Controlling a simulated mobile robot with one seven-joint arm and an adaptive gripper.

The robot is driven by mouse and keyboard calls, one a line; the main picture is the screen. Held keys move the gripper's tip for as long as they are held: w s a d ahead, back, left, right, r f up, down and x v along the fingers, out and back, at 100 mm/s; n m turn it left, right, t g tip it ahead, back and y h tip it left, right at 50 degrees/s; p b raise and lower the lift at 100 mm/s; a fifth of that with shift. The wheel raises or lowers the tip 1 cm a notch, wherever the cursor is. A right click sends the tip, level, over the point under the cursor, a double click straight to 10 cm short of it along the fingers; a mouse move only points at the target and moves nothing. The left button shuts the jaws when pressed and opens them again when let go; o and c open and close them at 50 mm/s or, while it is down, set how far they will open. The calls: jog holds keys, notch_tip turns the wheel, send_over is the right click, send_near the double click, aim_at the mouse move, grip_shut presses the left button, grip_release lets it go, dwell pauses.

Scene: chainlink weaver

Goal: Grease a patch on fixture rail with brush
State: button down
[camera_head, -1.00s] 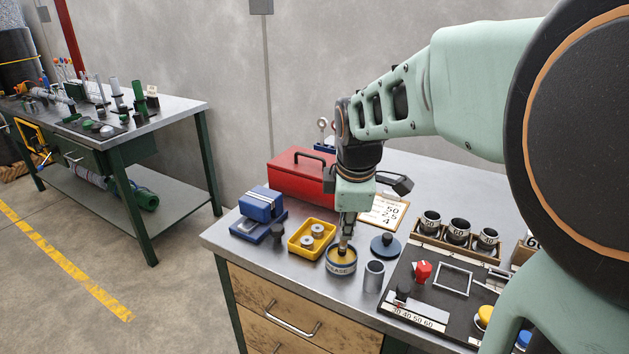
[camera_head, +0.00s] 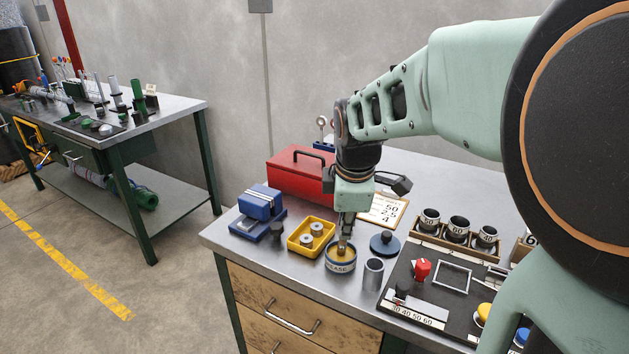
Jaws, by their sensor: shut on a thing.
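My gripper (camera_head: 347,225) points down over the front middle of the near workbench. It is shut on the brush (camera_head: 343,243), of which only a short tan piece shows below the fingers. The brush's lower end is at the mouth of the round grease tin (camera_head: 340,268), whose label partly reads "EASE". The bristles are hidden inside the tin or too small to make out. A dark board (camera_head: 455,303) on the right carries a pale strip with number marks (camera_head: 414,311) and a red knob. I cannot tell for sure which part is the fixture rail.
A yellow tray (camera_head: 298,247) with metal rings stands left of the tin. A grey tube (camera_head: 373,275) and a dark round lid (camera_head: 385,243) stand close on its right. A red toolbox (camera_head: 296,176) is behind, and a rack of cups (camera_head: 457,243) is further right.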

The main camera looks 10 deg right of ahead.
dwell(0.4)
notch_tip(320, 180, up, 7)
jog(key=p, duration=0.6)
jog(key=shift+s+f, duration=0.1)
dwell(0.6)
